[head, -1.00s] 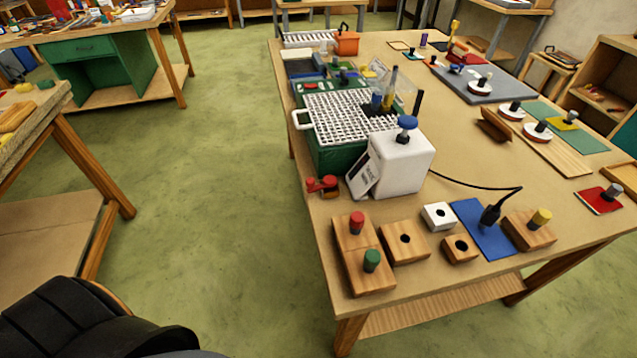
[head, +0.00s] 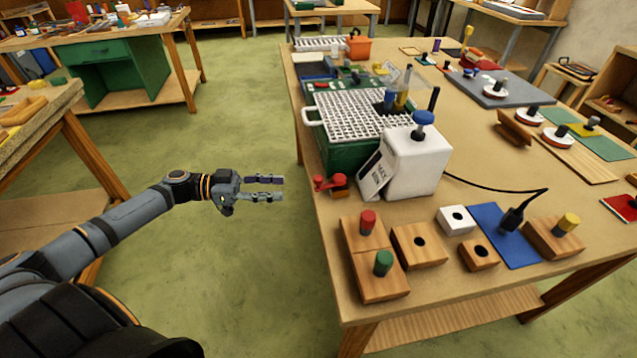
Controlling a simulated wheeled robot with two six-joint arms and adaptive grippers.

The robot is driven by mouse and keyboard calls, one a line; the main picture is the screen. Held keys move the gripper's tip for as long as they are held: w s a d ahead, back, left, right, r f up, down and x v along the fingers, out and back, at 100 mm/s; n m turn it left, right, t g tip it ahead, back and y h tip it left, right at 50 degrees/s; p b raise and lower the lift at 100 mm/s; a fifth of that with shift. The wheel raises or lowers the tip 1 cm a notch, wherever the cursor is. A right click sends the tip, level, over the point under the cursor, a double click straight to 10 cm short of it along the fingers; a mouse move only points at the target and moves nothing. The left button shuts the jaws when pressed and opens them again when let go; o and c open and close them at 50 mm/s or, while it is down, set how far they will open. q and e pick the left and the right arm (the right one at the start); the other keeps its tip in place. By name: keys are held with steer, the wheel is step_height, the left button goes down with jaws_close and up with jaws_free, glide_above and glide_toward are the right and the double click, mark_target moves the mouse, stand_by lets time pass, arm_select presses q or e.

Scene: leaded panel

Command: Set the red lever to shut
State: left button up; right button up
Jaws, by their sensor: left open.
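The red lever (head: 331,182) is a small red piece on a wooden base at the left edge of the table, beside the white box. Its exact setting is too small to tell. My left gripper (head: 283,188) is to the left of the lever, off the table's edge, with its fingers pointing right toward it. The two fingers are apart with nothing between them. A gap shows between the fingertips and the lever. My right gripper is not in view.
A white box (head: 415,165) with a blue knob and a leaning card (head: 371,177) stands right of the lever. Behind is a green crate (head: 340,150) with a white grid. Wooden blocks with red and green pegs (head: 365,262) lie in front. Floor left of the table is clear.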

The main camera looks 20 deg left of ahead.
mark_target(319, 178)
arm_select(q)
steer(key=shift+m+h, duration=0.6)
steer(key=shift+h, duration=0.1)
steer(key=w+d+r+b, duration=0.1)
steer(key=d+b, duration=0.2)
steer(key=w+d+r+b, duration=0.1)
steer(key=d+b, duration=0.1)
steer(key=d, duration=0.1)
steer(key=w+d+r+b, duration=0.1)
steer(key=d+b, duration=0.2)
steer(key=d, duration=0.1)
steer(key=shift+w+r+b, duration=0.25)
steer(key=shift+r+b, duration=0.05)
steer(key=shift+r, duration=0.05)
steer(key=shift+w+d, duration=0.2)
steer(key=shift+d, duration=0.1)
jaws_close()
